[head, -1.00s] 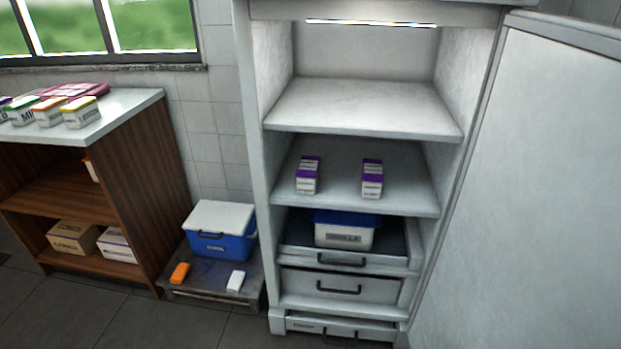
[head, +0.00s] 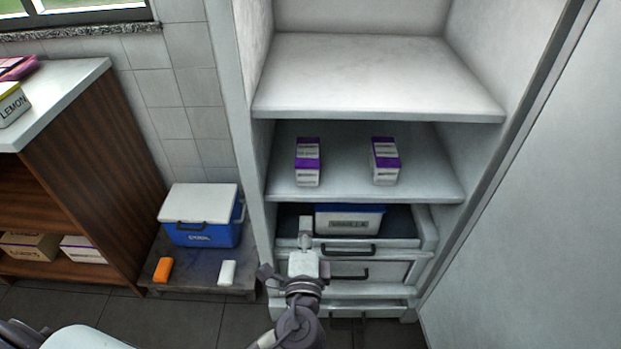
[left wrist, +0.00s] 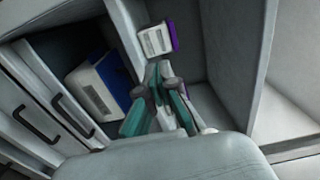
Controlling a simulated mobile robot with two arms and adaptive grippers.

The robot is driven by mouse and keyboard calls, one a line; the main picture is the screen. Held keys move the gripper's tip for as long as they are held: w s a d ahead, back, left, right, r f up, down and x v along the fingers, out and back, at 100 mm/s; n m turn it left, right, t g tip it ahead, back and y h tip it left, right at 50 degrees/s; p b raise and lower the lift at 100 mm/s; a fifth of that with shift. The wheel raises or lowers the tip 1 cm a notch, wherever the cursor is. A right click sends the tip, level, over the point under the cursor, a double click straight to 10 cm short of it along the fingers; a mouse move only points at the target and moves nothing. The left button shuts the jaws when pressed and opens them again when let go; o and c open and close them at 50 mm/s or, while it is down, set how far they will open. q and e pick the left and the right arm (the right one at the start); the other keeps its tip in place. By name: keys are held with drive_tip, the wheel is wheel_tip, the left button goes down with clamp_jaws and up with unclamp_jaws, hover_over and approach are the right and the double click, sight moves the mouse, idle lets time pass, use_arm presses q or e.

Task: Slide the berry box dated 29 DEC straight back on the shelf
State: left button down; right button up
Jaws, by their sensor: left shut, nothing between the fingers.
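Two white-and-purple berry boxes stand upright on the middle shelf (head: 350,183): a left box (head: 308,163) and a right box (head: 385,161). Their dates are too small to read, so I cannot tell which says 29 DEC. My left gripper (head: 305,226) is shut and empty, below the shelf's front edge and under the left box. In the left wrist view, its teal-padded fingers (left wrist: 160,75) point toward a purple-and-white box (left wrist: 157,39), with a visible gap not clearly measurable. The fingers partly cover the area beyond them. My right gripper is out of view.
An open door (head: 530,190) stands at the right. The upper shelf (head: 375,78) is empty. A blue cooler (head: 203,215) stands at the left. Shelf space behind both boxes looks clear.

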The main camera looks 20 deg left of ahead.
use_arm(q)
approach(307, 177)
drive_tip(key=x, duration=0.6)
drive_tip(key=shift+w, duration=0.15)
drive_tip(key=shift+w+a, duration=0.2)
drive_tip(key=shift+w, duration=0.35)
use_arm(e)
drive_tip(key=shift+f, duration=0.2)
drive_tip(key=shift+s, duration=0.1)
use_arm(q)
drive_tip(key=shift+w, duration=0.1)
drive_tip(key=b+x, duration=0.2)
drive_tip(key=x, duration=0.4)
drive_tip(key=shift+w, duration=0.3)
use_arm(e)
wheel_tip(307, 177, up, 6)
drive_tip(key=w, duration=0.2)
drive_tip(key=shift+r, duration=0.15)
